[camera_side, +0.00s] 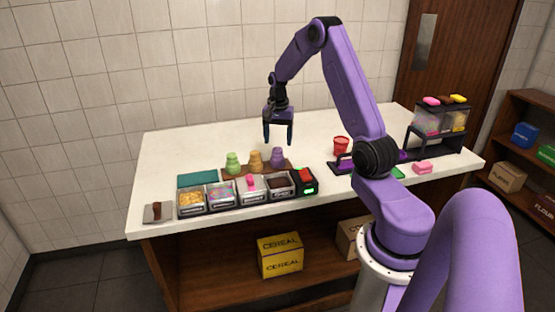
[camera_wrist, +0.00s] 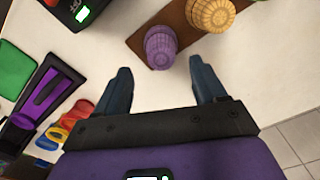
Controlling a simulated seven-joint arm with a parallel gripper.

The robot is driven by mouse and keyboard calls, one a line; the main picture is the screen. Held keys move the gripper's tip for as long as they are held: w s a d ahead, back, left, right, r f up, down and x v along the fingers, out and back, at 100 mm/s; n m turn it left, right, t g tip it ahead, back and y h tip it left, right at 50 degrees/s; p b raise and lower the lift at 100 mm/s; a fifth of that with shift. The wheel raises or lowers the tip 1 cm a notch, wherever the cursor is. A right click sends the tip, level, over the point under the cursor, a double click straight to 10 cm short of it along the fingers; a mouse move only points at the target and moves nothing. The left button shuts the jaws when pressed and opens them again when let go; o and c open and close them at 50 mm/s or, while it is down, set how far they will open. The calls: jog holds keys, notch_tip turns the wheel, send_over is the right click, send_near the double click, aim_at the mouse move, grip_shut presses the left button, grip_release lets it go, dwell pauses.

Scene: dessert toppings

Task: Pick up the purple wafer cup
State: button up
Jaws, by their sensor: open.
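The purple wafer cup (camera_side: 277,158) stands at the right end of a row of cups on a brown board (camera_side: 288,167) on the white counter. It also shows in the wrist view (camera_wrist: 161,46), beyond the fingertips and roughly centred between them. My gripper (camera_side: 278,142) is open and empty, with its fingers pointing down. In the wrist view, its two dark fingers (camera_wrist: 160,75) are spread wide and apart from the cup. In the side view it hangs over the counter near the cup; its exact height is hard to tell.
An orange-tan cup (camera_side: 255,160) stands left of the purple one, and a green cup (camera_side: 233,163) beyond that. Topping bins (camera_side: 221,196) line the front edge. The counter's back left is clear.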

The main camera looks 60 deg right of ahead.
aim_at(277, 149)
jog(key=shift+a+f, duration=0.1)
jog(key=shift+f, duration=2.45)
jog(key=c, duration=0.9)
